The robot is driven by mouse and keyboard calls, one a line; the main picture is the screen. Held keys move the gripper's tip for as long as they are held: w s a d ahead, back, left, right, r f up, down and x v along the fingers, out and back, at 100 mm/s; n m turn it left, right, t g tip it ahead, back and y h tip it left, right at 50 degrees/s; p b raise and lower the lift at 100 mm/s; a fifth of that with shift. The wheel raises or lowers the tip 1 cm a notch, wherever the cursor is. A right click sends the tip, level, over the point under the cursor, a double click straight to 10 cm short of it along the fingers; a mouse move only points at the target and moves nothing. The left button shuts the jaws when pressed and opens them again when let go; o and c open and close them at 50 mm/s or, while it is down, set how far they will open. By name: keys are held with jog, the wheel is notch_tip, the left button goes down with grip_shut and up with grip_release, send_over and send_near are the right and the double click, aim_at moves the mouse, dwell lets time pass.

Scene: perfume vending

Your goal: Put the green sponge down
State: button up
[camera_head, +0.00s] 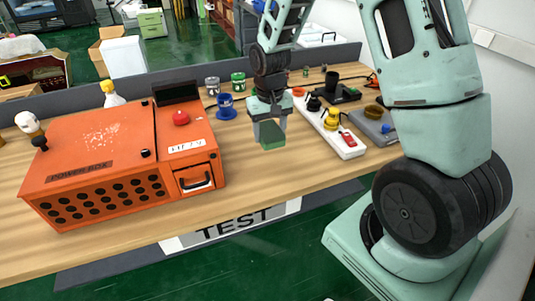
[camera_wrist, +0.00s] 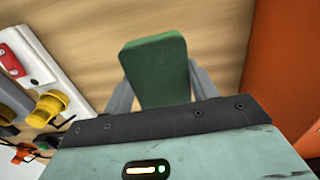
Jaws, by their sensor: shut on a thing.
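The green sponge (camera_head: 271,136) is a dark green block held between the fingers of my gripper (camera_head: 269,132) in the head view. In the wrist view the sponge (camera_wrist: 157,72) sticks out past the fingers of my gripper (camera_wrist: 157,88), with a finger on each side of it. The wooden table (camera_head: 245,180) lies below it. I cannot tell whether the sponge touches the table. The gripper is between the orange power box and the white switch strip.
The orange power box (camera_head: 90,150) stands to the left. The white strip (camera_head: 346,147) with a yellow knob (camera_head: 331,118) and red switch lies to the right. A blue cup-like item (camera_head: 226,106) stands behind. Bare wood shows in front, near the table edge.

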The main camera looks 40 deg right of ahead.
aim_at(270, 157)
jog(key=shift+f+p, duration=0.3)
jog(key=shift+f, duration=2.95)
jog(key=shift+f, duration=0.2)
jog(key=o, duration=1)
jog(key=shift+o, duration=0.2)
